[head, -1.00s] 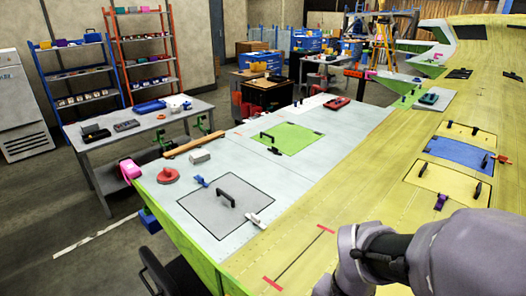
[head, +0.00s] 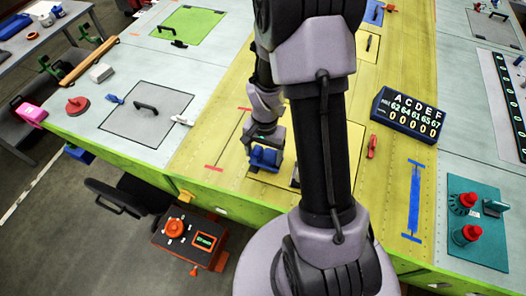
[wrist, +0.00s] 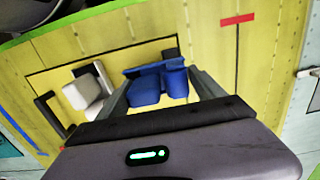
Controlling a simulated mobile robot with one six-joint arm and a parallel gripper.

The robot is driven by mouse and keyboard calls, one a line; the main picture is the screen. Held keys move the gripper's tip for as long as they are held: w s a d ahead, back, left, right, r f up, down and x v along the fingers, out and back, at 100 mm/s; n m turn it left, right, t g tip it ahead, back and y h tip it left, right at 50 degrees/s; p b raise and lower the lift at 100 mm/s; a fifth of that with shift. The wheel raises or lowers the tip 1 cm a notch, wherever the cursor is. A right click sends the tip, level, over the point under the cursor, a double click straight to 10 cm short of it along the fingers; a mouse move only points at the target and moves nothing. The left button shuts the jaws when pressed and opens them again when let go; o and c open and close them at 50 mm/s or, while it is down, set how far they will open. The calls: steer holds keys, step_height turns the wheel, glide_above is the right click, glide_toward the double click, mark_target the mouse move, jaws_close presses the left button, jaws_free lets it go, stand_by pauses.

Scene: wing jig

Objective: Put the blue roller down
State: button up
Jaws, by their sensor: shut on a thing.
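My gripper (head: 264,151) is low over the yellow wing skin, above a yellow panel outlined in black (head: 262,178). It is shut on the blue roller (head: 262,160). In the wrist view the blue roller (wrist: 157,84) sits between the two grey fingers of my gripper (wrist: 160,92). It shows as a blue bar with two rounded blue parts below. I cannot tell whether the roller touches the panel. My arm hides part of the panel in the head view.
A black handle (wrist: 50,116) and a white block-like thing (wrist: 88,88) are beside the roller in the wrist view. A dark counter display (head: 408,115), a red clamp (head: 372,146) and a blue-marked strip (head: 414,200) lie to the right. Bare yellow skin is left of the panel.

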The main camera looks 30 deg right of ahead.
steer(key=shift+w+f, duration=0.15)
steer(key=shift+f, duration=0.3)
